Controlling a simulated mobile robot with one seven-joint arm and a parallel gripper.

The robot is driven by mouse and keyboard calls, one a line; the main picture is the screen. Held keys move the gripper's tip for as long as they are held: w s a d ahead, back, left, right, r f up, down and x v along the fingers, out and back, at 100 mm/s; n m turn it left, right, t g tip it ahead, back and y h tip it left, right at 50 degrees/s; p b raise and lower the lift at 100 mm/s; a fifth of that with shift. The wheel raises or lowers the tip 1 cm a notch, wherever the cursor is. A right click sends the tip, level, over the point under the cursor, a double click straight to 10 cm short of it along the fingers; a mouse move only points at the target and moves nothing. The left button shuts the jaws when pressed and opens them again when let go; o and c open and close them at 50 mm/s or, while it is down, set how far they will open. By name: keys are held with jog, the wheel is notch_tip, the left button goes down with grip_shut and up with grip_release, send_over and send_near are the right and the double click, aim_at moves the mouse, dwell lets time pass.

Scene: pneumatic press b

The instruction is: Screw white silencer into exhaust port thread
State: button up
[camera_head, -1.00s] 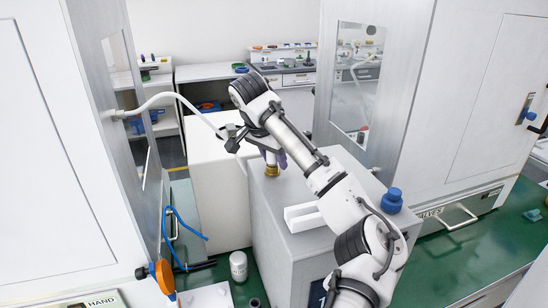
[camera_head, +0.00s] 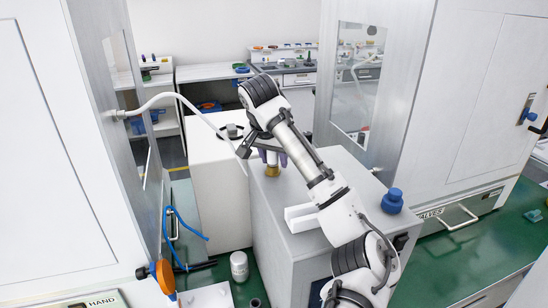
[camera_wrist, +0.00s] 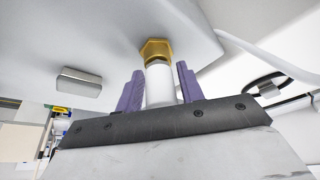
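The white silencer (camera_wrist: 160,86) is a short white cylinder standing upright under my gripper. Its far end meets a brass hex fitting (camera_wrist: 156,48), and the two line up. The brass fitting (camera_head: 272,170) also shows in the head view, on top of the grey block (camera_head: 318,232). My gripper (camera_wrist: 161,84) points down, with one purple finger on each side of the silencer, very near it. Whether the fingers press on it is too fine to tell. The thread itself is hidden.
A white angled bracket (camera_head: 302,218) and a blue knob (camera_head: 392,201) sit on the same block. A white hose (camera_head: 178,97) runs from the left cabinet to behind my gripper. Tall cabinets flank the block. A white cylinder (camera_head: 239,266) stands on the green bench.

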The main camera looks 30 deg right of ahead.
jog(key=shift+n, duration=0.8)
jog(key=shift+t, duration=0.3)
jog(key=shift+n+y, duration=0.4)
jog(key=shift+n, duration=0.5)
jog(key=shift+w, duration=0.1)
